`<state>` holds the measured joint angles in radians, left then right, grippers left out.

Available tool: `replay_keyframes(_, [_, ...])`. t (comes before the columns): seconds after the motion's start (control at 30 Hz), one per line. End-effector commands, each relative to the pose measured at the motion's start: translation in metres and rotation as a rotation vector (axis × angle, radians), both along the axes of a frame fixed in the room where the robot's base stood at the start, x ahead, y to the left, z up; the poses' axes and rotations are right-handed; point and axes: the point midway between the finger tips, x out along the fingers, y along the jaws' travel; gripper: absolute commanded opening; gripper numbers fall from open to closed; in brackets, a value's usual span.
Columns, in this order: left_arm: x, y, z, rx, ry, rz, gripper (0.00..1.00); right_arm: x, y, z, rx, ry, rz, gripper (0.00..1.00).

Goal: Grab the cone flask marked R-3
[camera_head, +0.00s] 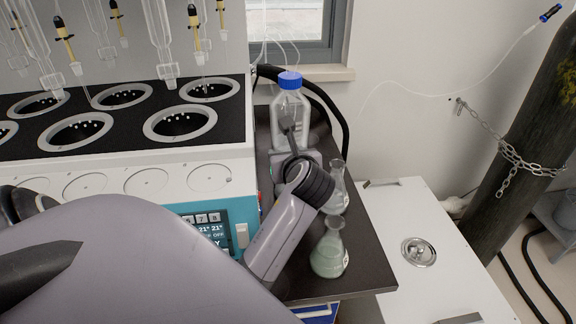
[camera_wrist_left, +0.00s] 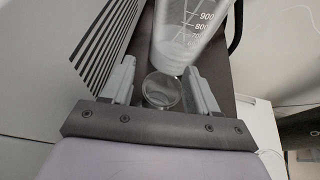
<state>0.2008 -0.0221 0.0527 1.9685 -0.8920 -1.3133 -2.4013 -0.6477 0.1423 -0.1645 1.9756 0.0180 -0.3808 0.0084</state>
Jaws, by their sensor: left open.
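Two clear cone flasks stand on the dark bench in the head view. The nearer cone flask (camera_head: 329,254) holds pale green liquid and has a small label that I cannot read. The farther cone flask (camera_head: 338,194) is partly hidden by my left wrist. My left gripper (camera_wrist_left: 160,85) is open in the left wrist view. A round clear glass vessel (camera_wrist_left: 162,91) shows between its fingers, apparently untouched; I cannot tell which vessel it is. In the head view, my left wrist hides most of this gripper. My right gripper is not in view.
A blue-capped bottle (camera_head: 290,112) stands behind my left gripper, and its graduated wall fills the top of the wrist view (camera_wrist_left: 185,35). The distiller (camera_head: 130,178) is to the left. A white cabinet (camera_head: 425,215) stands right of the bench, with a chained cylinder (camera_head: 520,130) beyond it.

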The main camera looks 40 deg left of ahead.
Motion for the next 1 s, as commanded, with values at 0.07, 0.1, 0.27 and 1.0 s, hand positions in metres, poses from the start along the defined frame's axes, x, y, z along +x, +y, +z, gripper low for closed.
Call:
replay_keyframes(0.07, [-0.0005,-0.0005,-0.0011,-0.001,-0.001,0.0,0.59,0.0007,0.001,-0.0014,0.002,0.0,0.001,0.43])
replay_keyframes(0.1, [-0.0006,-0.0006,-0.001,-0.001,-0.001,0.0,0.59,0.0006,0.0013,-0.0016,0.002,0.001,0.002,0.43])
replay_keyframes(0.27, [-0.0008,-0.0006,-0.0004,-0.001,-0.001,0.0,0.59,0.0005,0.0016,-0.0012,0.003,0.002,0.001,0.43])
replay_keyframes(1.0, [-0.0002,-0.0001,0.0018,0.001,-0.001,0.0,0.0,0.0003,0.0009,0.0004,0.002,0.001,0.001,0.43])
